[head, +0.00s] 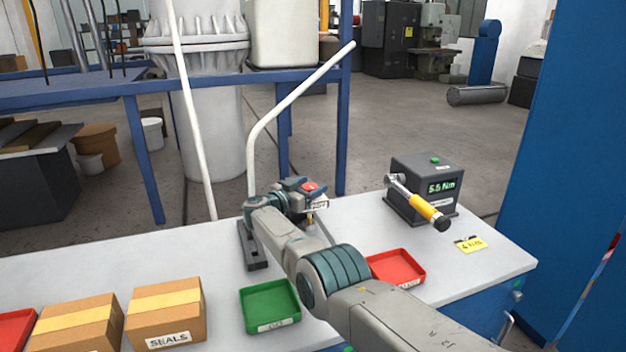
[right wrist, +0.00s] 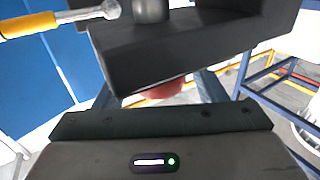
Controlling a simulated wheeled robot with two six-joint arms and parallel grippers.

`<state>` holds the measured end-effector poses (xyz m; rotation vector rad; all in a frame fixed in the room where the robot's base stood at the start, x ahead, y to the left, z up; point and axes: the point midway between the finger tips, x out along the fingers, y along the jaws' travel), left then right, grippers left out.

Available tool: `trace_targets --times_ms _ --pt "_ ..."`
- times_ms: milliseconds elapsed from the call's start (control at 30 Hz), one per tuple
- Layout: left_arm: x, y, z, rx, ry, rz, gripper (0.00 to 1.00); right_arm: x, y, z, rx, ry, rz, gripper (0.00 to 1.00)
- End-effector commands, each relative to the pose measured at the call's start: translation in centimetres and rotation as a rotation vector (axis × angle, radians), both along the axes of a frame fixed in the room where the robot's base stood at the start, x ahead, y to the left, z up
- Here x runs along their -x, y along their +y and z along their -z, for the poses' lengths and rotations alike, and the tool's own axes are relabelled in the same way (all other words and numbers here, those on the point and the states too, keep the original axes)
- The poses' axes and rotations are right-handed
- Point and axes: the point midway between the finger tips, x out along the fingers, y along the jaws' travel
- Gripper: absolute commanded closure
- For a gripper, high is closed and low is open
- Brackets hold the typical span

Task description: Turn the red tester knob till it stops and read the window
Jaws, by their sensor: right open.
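The red knob (head: 309,187) shows at the middle of the bench in the head view, on a unit partly covered by my arm. My right gripper (head: 304,184) is at the knob, its blue-grey fingers on either side of it. In the right wrist view the red knob (right wrist: 165,88) shows between the open fingers (right wrist: 155,92), partly hidden behind a dark block (right wrist: 190,45). I cannot tell whether the fingers touch it. I cannot make out the unit's window or any reading in it. My left gripper is not in view.
A grey box with a green display (head: 441,186) reading 5.5 Nm stands right, with a yellow-handled wrench (head: 422,207). A yellow tag (head: 471,244), a red tray (head: 397,266), a green tray (head: 269,305) and cartons (head: 166,312) are on the bench. A white pipe (head: 285,103) rises behind.

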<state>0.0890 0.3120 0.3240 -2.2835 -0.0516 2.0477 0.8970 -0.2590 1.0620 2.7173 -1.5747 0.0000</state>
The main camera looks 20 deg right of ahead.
Motion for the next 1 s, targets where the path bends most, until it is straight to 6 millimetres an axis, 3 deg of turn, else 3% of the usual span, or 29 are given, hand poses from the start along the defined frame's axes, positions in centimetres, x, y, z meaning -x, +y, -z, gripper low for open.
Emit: trace_targets --times_ms 33,200,500,1000 --pt "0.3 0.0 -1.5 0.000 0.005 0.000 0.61 0.3 0.6 -0.7 -0.001 0.002 -0.002 0.36" --pt "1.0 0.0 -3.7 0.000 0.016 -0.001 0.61 1.9 3.3 -0.6 -0.004 0.001 -0.003 0.36" --pt "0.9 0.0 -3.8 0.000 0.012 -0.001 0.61 4.0 7.1 0.0 -0.002 -0.002 -0.002 0.36" --pt "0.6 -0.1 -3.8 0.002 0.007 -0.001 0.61 4.3 7.6 -0.1 -0.001 -0.006 -0.004 0.36"
